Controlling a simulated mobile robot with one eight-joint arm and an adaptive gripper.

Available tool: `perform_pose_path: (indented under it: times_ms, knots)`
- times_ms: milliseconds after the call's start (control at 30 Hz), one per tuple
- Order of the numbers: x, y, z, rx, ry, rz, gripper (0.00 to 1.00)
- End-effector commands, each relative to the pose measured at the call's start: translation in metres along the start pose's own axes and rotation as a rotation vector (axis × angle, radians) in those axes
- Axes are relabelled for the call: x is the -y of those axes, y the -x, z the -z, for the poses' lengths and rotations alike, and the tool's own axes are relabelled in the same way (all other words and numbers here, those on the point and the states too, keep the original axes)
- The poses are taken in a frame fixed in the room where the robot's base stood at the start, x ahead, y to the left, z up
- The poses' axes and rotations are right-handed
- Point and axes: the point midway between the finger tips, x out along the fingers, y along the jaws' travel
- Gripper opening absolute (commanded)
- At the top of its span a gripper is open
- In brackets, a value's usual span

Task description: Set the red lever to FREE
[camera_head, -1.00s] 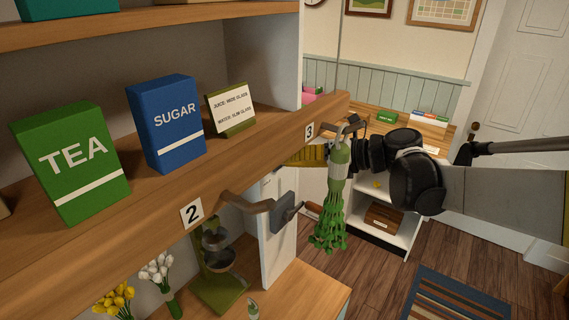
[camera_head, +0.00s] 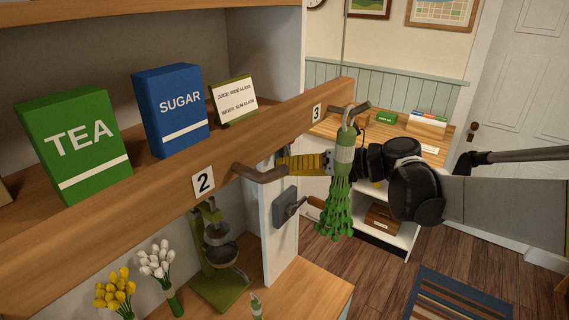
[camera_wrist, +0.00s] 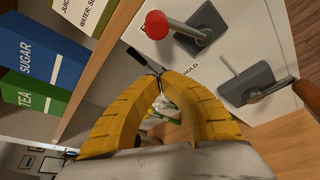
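The red lever shows in the wrist view as a round red knob (camera_wrist: 156,25) on a metal rod, rising from a dark plate on a white panel. Printed lettering by it is partly hidden; "HOLD" (camera_wrist: 190,70) can be read. FREE cannot be read. My gripper (camera_wrist: 160,77) has yellow fingers whose tips come together just below the red lever in the picture, apart from the knob. A thin dark rod shows by the tips; I cannot tell whether they touch it.
A second lever with a brown handle (camera_wrist: 307,94) is on the same panel. A shelf with tea (camera_head: 75,145) and sugar (camera_head: 172,110) boxes is at left.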

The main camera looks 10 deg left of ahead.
Motion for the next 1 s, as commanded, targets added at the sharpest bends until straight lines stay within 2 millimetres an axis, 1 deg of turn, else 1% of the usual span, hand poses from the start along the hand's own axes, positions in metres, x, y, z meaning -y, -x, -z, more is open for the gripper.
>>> perform_pose_path:
  times_ms: [33, 200, 300, 400, 500, 600, 900, 967, 1000]
  knots:
    - [0.001, 0.016, -0.002, 0.004, -0.003, 0.004, 0.0]
    - [0.001, 0.056, -0.003, 0.005, -0.002, 0.005, 0.0]
    - [0.001, 0.074, -0.003, 0.004, -0.002, 0.004, 0.0]
    - [0.001, 0.087, -0.003, 0.003, -0.002, 0.003, 0.0]
    - [0.001, 0.095, -0.003, 0.002, -0.001, 0.002, 0.0]
    - [0.001, 0.098, -0.003, 0.002, -0.001, 0.001, 0.0]
    - [0.001, 0.098, -0.002, 0.001, 0.002, 0.002, 0.0]
    - [0.002, 0.098, 0.003, -0.005, 0.026, 0.014, 0.0]
    - [0.005, 0.098, 0.011, -0.015, 0.064, 0.033, 0.0]
